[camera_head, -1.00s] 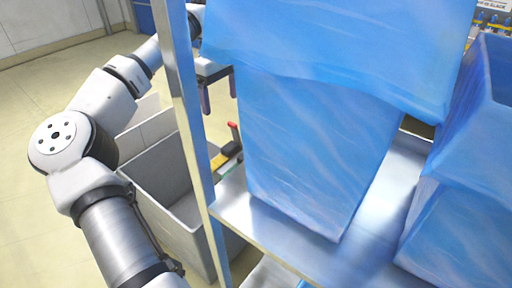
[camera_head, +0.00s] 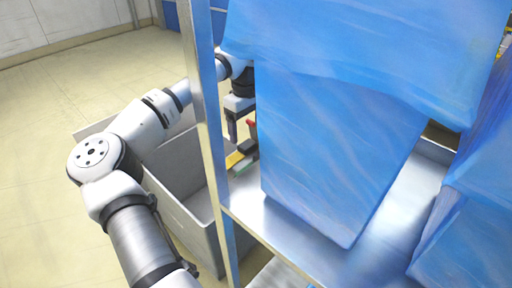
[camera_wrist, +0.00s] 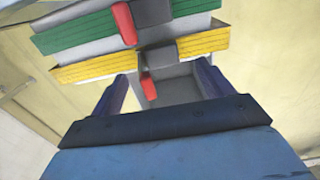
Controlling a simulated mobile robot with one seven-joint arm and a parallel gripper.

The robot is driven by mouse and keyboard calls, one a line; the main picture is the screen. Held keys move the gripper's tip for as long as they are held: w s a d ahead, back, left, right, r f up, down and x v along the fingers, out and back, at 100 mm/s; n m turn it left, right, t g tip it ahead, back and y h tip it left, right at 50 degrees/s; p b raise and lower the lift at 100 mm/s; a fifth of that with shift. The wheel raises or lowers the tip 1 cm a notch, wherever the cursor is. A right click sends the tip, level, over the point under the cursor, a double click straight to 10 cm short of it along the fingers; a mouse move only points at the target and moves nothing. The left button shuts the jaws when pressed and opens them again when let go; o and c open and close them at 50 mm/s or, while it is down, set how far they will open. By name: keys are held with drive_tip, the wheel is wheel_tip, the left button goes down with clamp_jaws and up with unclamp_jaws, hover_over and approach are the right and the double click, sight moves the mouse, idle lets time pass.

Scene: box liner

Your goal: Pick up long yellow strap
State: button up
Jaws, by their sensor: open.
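A long yellow strap (camera_wrist: 95,68) lies across the wrist view, with a dark buckle at its middle and a red lever (camera_wrist: 148,88). In the head view a short yellow part (camera_head: 234,159) shows behind the shelf post. My gripper (camera_wrist: 163,72) is open and empty, its two fingers on either side of the strap's buckle in the picture. I cannot tell how far above the strap they are. In the head view my gripper (camera_head: 238,130) is partly hidden by the post and a blue-lined box.
A green strap (camera_wrist: 75,33) with another red lever lies beside the yellow one. A grey bin (camera_head: 188,205) stands below my arm. A metal shelf post (camera_head: 205,90) and blue-lined boxes (camera_head: 335,150) stand close on the right. Open floor lies at left.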

sight(248, 143)
wheel_tip(248, 143, down, 4)
drive_tip(key=shift+s+d+r, duration=0.1)
drive_tip(key=c, duration=1.4)
drive_tip(key=shift+r, duration=0.15)
